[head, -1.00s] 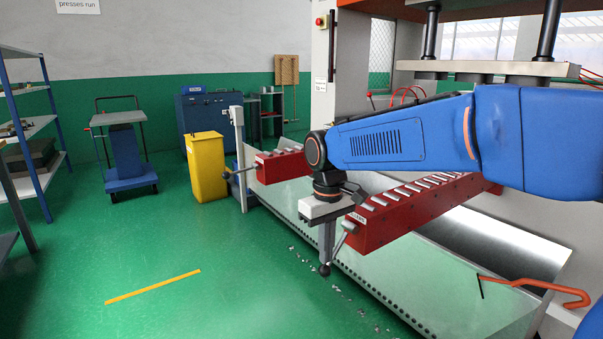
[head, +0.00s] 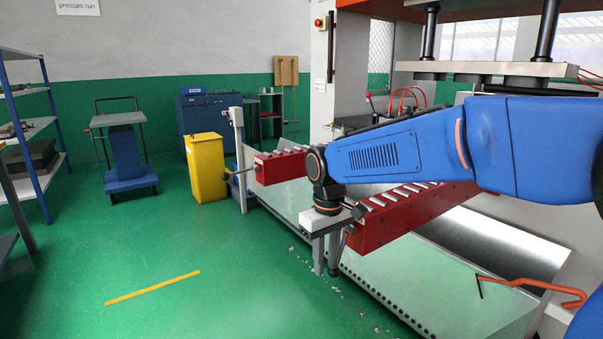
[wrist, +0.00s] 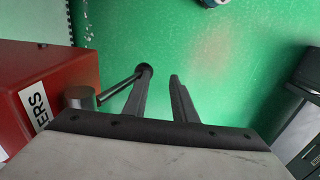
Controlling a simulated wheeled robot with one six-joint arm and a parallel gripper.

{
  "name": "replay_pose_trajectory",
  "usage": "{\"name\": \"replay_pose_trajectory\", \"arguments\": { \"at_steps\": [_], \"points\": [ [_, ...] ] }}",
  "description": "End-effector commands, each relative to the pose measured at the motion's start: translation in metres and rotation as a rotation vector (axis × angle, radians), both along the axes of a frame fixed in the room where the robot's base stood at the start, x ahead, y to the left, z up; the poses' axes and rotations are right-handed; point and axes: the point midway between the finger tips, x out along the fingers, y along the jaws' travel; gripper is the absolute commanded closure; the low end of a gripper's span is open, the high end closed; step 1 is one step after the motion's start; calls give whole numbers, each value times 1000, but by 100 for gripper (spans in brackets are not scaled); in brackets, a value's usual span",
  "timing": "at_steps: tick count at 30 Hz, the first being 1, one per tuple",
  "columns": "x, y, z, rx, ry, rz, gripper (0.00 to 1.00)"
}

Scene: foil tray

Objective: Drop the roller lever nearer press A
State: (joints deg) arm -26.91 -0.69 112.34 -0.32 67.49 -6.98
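The nearer red roller bar (head: 400,222) runs out from the press, with several pale rollers on top. Its lever (wrist: 118,86) leaves a grey pivot at the bar's end and ends in a dark knob (wrist: 145,69). My gripper (head: 326,272) points down at the bar's end; the wrist view shows its two fingers (wrist: 161,78) apart, with nothing visible between them. The knob is by the tip of the left finger in that view; I cannot tell whether they touch. A second red roller bar (head: 278,167) lies farther back, with its own knobbed lever (head: 237,172) at its left end.
A yellow bin (head: 206,168) stands by a white post (head: 239,150) beyond the far bar. A blue cart (head: 130,165) and shelving (head: 36,120) are at the left. An orange handle (head: 540,288) is at the lower right.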

Motion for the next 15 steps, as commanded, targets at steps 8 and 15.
{"name": "replay_pose_trajectory", "arguments": {
  "at_steps": [8,15],
  "points": [
    [-6,4,-25,-2,29,2,87],
    [-6,4,-32,-2,28,3,75]
  ]
}}
